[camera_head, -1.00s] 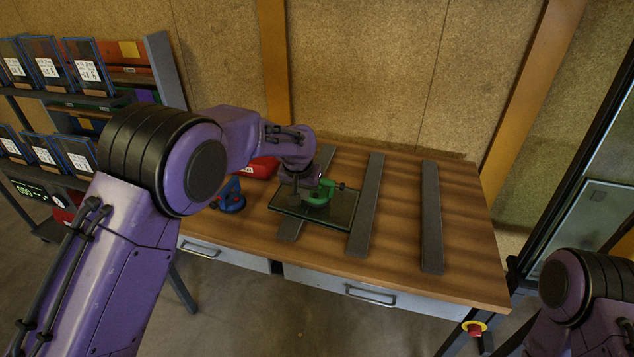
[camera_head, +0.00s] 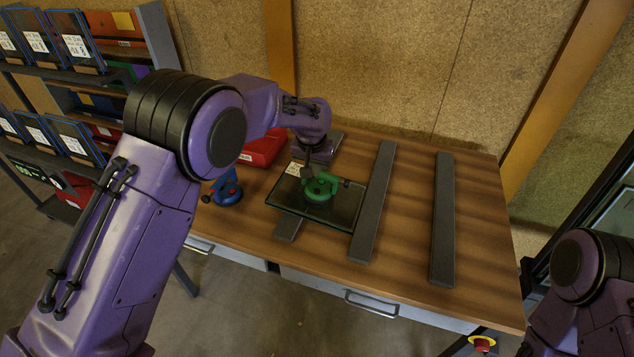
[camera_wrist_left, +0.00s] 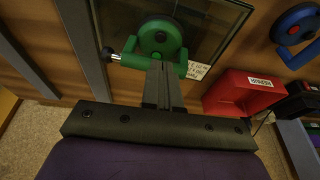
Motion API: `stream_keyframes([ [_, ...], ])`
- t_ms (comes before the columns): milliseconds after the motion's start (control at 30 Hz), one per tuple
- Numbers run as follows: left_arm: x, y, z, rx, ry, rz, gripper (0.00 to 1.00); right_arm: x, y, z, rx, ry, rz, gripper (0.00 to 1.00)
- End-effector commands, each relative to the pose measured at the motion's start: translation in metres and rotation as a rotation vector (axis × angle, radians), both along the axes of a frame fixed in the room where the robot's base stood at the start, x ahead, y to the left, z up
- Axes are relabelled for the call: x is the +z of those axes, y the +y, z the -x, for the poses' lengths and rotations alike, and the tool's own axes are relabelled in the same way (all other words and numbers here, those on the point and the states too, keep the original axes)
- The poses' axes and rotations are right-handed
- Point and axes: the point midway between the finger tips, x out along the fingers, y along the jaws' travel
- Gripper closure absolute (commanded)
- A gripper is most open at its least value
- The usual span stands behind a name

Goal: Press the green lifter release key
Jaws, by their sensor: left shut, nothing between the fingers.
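The green lifter (camera_head: 319,187) stands on the glass pane (camera_head: 338,213) on the workbench. In the left wrist view the green lifter (camera_wrist_left: 158,42) shows its round cup and a handle bar with a dark knob at one end. The release key itself cannot be made out apart from the fingers. My right gripper is out of view; only part of that arm shows.
A blue lifter (camera_head: 227,188) stands left of the glass. A red box (camera_head: 262,150) sits behind it. Grey strips (camera_head: 443,220) lie across the wooden bench (camera_head: 408,225), with some under the glass. A shelf rack (camera_head: 95,75) stands at the left.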

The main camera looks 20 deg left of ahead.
Motion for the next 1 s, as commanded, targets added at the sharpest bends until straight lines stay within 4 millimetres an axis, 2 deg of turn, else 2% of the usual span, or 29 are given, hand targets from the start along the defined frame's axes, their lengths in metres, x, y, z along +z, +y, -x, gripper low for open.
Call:
stream_keyframes([
  [400, -0.072, 0.002, -0.022, -0.001, 0.001, 0.000, 1.00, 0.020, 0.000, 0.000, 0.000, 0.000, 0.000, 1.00],
  [600, -0.085, 0.003, -0.026, 0.000, -0.002, 0.000, 1.00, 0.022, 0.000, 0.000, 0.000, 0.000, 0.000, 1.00],
  [867, -0.086, 0.003, -0.026, 0.000, -0.002, 0.000, 1.00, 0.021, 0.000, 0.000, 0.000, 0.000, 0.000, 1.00],
  [1000, -0.099, 0.004, -0.025, 0.001, 0.000, 0.001, 1.00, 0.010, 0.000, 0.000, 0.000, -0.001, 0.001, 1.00],
])
